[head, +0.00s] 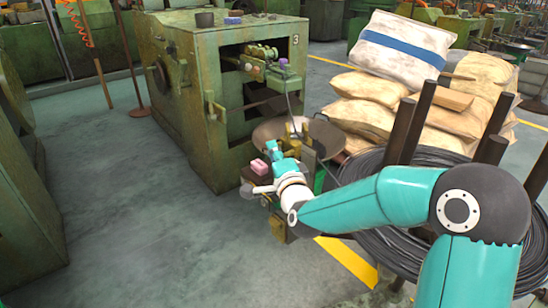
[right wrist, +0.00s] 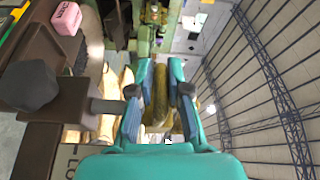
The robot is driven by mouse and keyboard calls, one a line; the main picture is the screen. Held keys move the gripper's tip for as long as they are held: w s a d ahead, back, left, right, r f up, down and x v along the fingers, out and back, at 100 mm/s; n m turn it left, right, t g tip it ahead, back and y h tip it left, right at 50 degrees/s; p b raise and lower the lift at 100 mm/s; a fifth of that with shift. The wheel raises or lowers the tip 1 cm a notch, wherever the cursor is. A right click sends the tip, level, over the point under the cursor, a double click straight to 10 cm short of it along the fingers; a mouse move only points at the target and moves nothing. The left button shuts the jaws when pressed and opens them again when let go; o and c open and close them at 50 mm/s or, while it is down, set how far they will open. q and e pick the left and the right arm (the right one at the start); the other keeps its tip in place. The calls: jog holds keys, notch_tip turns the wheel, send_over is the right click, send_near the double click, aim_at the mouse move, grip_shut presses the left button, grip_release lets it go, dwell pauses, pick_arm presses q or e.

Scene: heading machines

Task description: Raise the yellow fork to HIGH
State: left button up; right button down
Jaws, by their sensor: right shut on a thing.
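The yellow fork (head: 298,127) stands at the front of the green machine, beside a round metal pan. My right gripper (head: 281,157) reaches it from the front in the head view. In the right wrist view a dull yellow piece (right wrist: 158,90) lies between the two fingers of my right gripper (right wrist: 159,92), and they are shut on it. The fork's lower part is hidden by my gripper. Dark lettering that reads like "LO" (right wrist: 69,168) shows at the lower left of the wrist view. My left gripper is not in view.
The green machine (head: 185,85) marked 3 stands behind. A pink block (head: 258,167) sits on a brown box left of my gripper; it shows in the wrist view (right wrist: 66,18). Wire coils (head: 375,170) with dark posts and stacked sacks (head: 370,97) crowd the right. Floor at left is clear.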

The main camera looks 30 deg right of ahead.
notch_tip(320, 180, up, 5)
jog(key=shift+f, duration=0.1)
jog(key=c, duration=1.2)
grip_release()
jog(key=shift+f, duration=0.1)
jog(key=shift+f, duration=0.1)
jog(key=shift+s, duration=0.15)
jog(key=shift+s+a+f, duration=0.1)
jog(key=shift+s, duration=0.15)
jog(key=v, duration=1.1)
jog(key=shift+s+f, duration=0.1)
jog(key=shift+s, duration=0.05)
